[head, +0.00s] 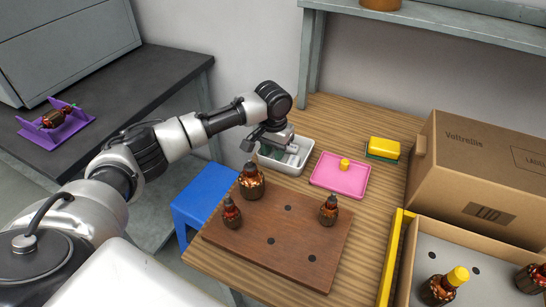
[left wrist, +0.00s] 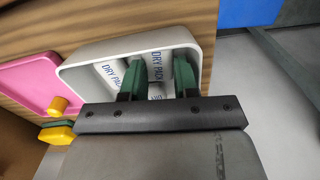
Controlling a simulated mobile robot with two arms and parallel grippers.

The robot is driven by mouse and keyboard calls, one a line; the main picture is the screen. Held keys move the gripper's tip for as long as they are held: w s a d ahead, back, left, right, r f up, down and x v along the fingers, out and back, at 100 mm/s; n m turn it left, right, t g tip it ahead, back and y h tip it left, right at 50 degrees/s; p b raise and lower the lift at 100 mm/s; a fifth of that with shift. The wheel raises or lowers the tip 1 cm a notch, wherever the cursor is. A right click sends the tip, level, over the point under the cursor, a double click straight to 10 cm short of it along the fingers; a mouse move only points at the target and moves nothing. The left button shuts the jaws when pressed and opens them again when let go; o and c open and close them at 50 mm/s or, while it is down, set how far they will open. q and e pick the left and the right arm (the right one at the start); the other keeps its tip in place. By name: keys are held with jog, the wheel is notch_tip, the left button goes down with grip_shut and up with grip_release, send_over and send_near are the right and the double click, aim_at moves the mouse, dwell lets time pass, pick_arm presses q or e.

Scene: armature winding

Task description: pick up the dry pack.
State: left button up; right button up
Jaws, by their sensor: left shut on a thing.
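White dry packs with blue lettering lie in a white tray (head: 281,171), which also shows in the left wrist view (left wrist: 72,77). My left gripper (left wrist: 158,80) reaches down into the tray with its two green fingers. It is shut on one dry pack (left wrist: 157,62) that shows between the fingers. Another dry pack (left wrist: 108,72) lies beside the fingers, on the pink tray's side. In the head view my left gripper (head: 284,147) hides part of the tray's inside. I cannot tell whether the held pack is clear of the tray floor. My right gripper is not in view.
A pink tray (head: 330,182) with a yellow cap stands right of the white tray. A brown board (head: 260,240) with several wound armatures lies in front. A cardboard box (head: 480,175) and a yellow-edged bin (head: 390,260) stand at the right.

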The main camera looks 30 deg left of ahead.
pick_arm(q)
jog(key=shift+s+d+f, duration=0.25)
jog(key=shift+s+f, duration=0.05)
jog(key=shift+f, duration=0.35)
jog(key=shift+w+r, duration=0.15)
jog(key=shift+r, duration=0.35)
jog(key=shift+c, duration=0.6)
jog(key=shift+w+r, duration=0.25)
jog(key=shift+r, duration=0.95)
grip_shut()
jog(key=s+d+r, duration=0.5)
jog(key=d+r, duration=0.2)
jog(key=d, duration=0.3)
jog(key=shift+s+r+p, duration=0.35)
jog(key=shift+p, duration=0.1)
jog(key=o, duration=1.5)
grip_release()
jog(key=shift+c, duration=0.2)
